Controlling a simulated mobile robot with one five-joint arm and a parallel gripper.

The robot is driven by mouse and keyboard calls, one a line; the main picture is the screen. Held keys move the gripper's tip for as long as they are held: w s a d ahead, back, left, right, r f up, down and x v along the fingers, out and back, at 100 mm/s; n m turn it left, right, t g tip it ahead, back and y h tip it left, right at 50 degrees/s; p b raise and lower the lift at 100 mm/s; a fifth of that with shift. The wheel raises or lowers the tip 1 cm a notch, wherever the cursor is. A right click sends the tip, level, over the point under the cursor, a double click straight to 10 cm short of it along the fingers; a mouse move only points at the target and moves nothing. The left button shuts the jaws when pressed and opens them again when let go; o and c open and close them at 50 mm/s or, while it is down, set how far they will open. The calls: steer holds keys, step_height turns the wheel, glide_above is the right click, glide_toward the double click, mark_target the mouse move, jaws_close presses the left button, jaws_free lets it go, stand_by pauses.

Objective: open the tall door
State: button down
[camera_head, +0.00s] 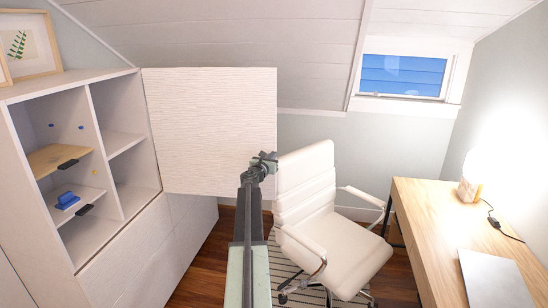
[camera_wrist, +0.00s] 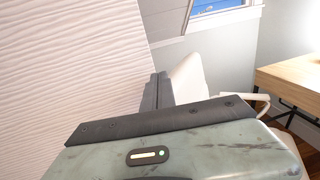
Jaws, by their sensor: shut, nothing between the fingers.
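The tall door (camera_head: 208,130) is a white panel with a wavy ribbed face. It stands swung wide out from the far edge of the cabinet (camera_head: 92,150), and the shelves behind it are exposed. The door also fills the left of the wrist view (camera_wrist: 70,65). My gripper (camera_head: 265,160) is shut and empty, in front of the door's lower right corner in the head view. In the wrist view its dark fingers (camera_wrist: 158,92) sit together beside the door's right edge. I cannot tell whether they touch it.
A white office chair (camera_head: 320,220) stands close to the right of my arm. A wooden desk (camera_head: 460,225) with a glowing lamp (camera_head: 470,185) is along the right wall. Blue and black items lie on the cabinet shelves. A little wood floor shows between cabinet and chair.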

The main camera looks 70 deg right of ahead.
steer(key=s+a, duration=0.3)
steer(key=a, duration=0.9)
steer(key=shift+s+a, duration=0.3)
steer(key=shift+a, duration=0.05)
